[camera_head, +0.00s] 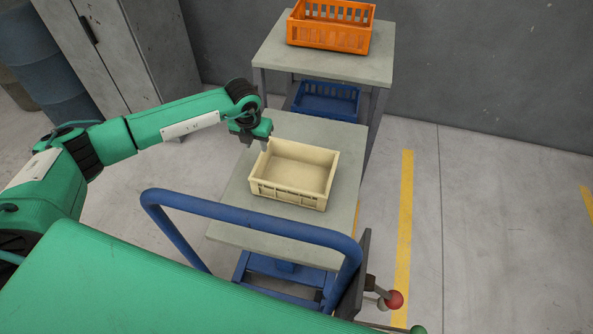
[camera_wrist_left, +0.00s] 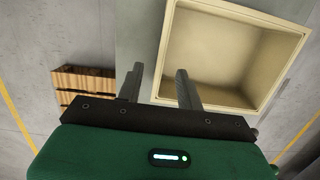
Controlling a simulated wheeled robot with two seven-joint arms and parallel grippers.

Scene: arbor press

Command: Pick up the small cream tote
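The small cream tote (camera_head: 293,175) is an empty, open-topped box standing upright on a grey cart top (camera_head: 240,205). It also shows in the left wrist view (camera_wrist_left: 228,50). My left gripper (camera_head: 264,144) is at the tote's far left corner, by its left wall. In the left wrist view the two fingers of this gripper (camera_wrist_left: 157,82) are apart, one outside the tote and one over its inside, with the wall's rim between them. I cannot tell whether either finger touches the wall. My right gripper is in neither view.
A blue cart handle (camera_head: 250,226) rises in front of the tote. Behind stands a grey table (camera_head: 270,52) with an orange crate (camera_head: 330,38) on top and a blue crate (camera_head: 327,101) below. A grey cabinet (camera_head: 125,50) and blue drum (camera_head: 40,50) stand left. Floor at right is clear.

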